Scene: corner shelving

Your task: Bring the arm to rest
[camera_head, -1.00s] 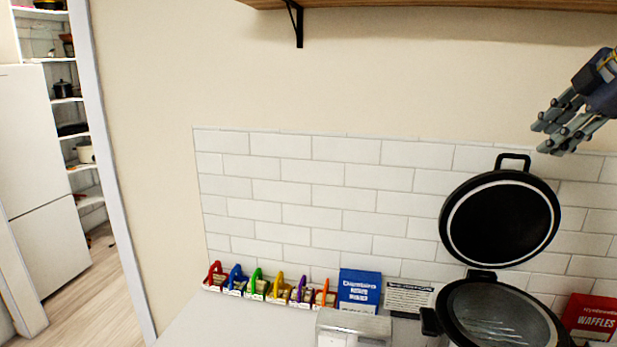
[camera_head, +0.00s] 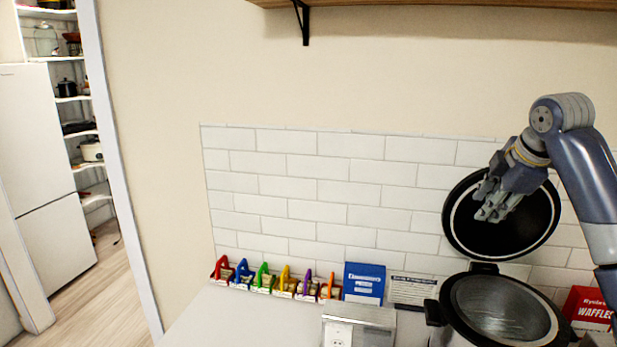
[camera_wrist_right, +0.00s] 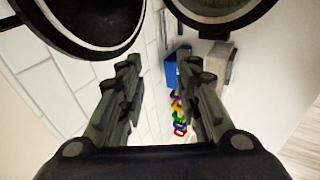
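My right arm comes in from the right in the head view. My left gripper is not in view.
A row of coloured-handled clips (camera_head: 272,281), a blue box (camera_head: 363,283), a printed card (camera_head: 412,290), a grey metal box (camera_head: 358,322) and a red waffle box (camera_head: 590,308) line the counter (camera_head: 225,318). A wooden shelf (camera_head: 430,4) is above. The wall's middle is clear.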

